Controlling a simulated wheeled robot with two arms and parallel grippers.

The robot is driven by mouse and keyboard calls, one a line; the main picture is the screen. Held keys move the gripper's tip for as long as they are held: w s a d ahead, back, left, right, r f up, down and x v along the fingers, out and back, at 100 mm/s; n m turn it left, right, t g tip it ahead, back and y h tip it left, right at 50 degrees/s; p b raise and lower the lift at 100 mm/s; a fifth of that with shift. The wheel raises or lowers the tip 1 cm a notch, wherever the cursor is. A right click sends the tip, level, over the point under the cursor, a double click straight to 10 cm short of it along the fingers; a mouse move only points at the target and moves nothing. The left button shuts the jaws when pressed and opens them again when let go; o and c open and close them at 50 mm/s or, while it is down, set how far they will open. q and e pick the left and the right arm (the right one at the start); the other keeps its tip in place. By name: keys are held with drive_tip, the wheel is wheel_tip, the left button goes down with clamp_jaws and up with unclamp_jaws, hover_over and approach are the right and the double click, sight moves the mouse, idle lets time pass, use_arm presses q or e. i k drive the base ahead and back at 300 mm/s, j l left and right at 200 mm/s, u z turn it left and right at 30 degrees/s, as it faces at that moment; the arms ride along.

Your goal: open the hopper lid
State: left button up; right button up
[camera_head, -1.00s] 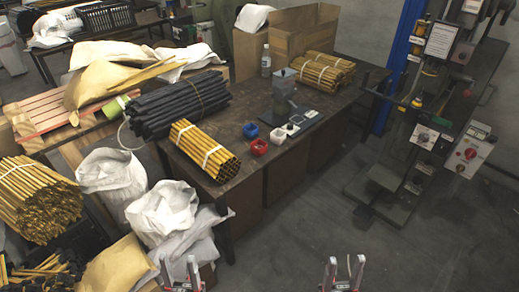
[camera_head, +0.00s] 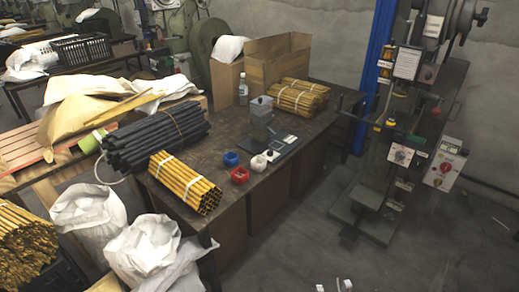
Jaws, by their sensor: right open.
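A tall press (camera_head: 405,130) with a dark frame stands at the right; no hopper lid can be clearly made out on it. A small grey box-shaped device (camera_head: 260,115) stands upright on the dark table (camera_head: 222,140); I cannot tell whether it is the hopper. Only the fingertips of my right gripper (camera_head: 333,286) show at the bottom edge. They are apart and empty, well in front of the table and press. My left gripper is out of view.
On the table lie yellow rod bundles (camera_head: 185,183), black rods (camera_head: 155,138), a blue cup (camera_head: 231,159), a red cup (camera_head: 239,176) and a bottle (camera_head: 243,90). White sacks (camera_head: 88,215) stand at the left. The floor (camera_head: 300,235) before the press is clear.

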sight(261, 102)
drive_tip(key=i+l, duration=0.2)
drive_tip(key=i, duration=0.25)
drive_tip(key=i+l, duration=0.2)
drive_tip(key=i, duration=0.25)
drive_tip(key=i+l, duration=0.2)
drive_tip(key=i, duration=0.25)
